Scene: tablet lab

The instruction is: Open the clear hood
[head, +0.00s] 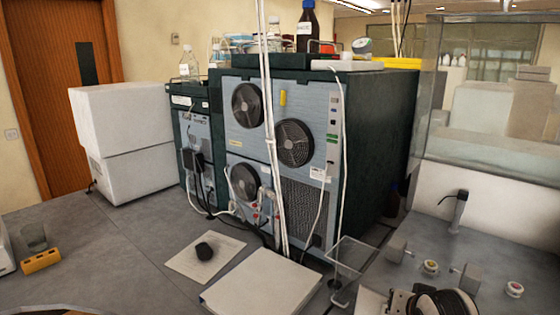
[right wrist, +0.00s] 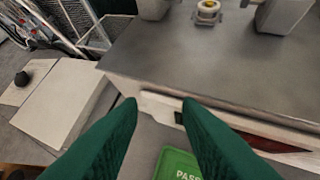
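The clear hood (head: 432,75) looks like a large transparent pane at the right of the head view. Its left edge stands upright and its lower edge runs above the right-hand bench; its right part is cut off. My right gripper (right wrist: 160,106) shows two green fingers apart in the right wrist view, with nothing held between them. Beyond the fingertips is a white ledge or handle (right wrist: 160,104) with a black part, at the front of a grey bench top; I cannot tell whether they touch. The hood is not recognisable in the wrist view. My left gripper is out of view.
Valves and knobs (head: 430,267) and a dark upright tap (head: 459,212) stand on the right bench. A tall dark instrument rack (head: 380,130) with fans and hanging cables fills the middle. A green sign (right wrist: 178,165) lies below the fingers.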

